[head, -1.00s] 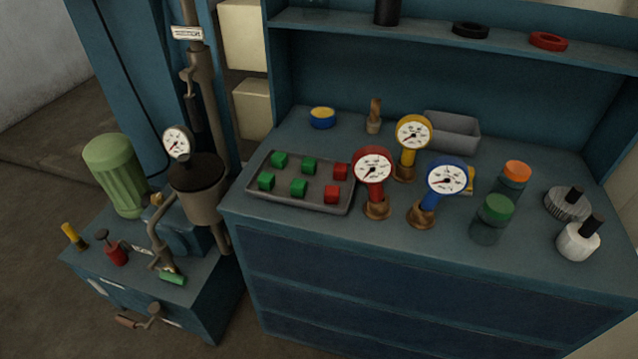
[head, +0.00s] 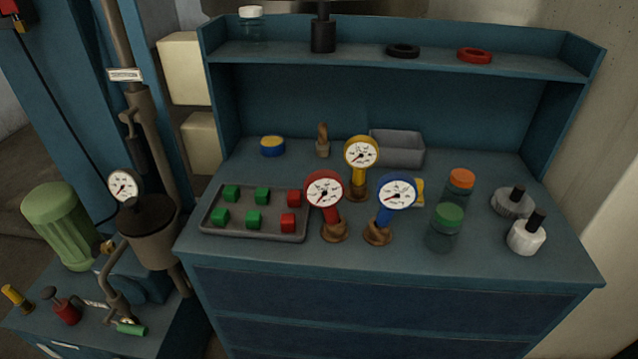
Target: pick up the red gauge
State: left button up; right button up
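The red gauge (head: 325,192) has a white round dial in a red rim on a red stem. It stands upright in a brown base on the blue workbench (head: 480,290), just right of the tray of cubes. A blue gauge (head: 396,193) stands close to its right, and a yellow gauge (head: 361,155) stands behind, between the two. Both have the same form and brown bases. Neither of my grippers shows in the head view.
A grey tray (head: 208,228) with green and red cubes lies left of the gauges. Jars with orange (head: 461,179) and green (head: 448,217) lids stand to the right. A grey bin (head: 398,148) is behind. A pump with a gauge (head: 124,187) stands left of the bench.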

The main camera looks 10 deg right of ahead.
aim_at(323, 189)
jog(key=k+l+u, duration=0.15)
jog(key=l+u, duration=0.2)
jog(key=k+l+u, duration=0.25)
jog(key=u, duration=0.15)
jog(key=k+l+u, duration=0.35)
jog(key=i+j, duration=0.05)
jog(key=i, duration=0.05)
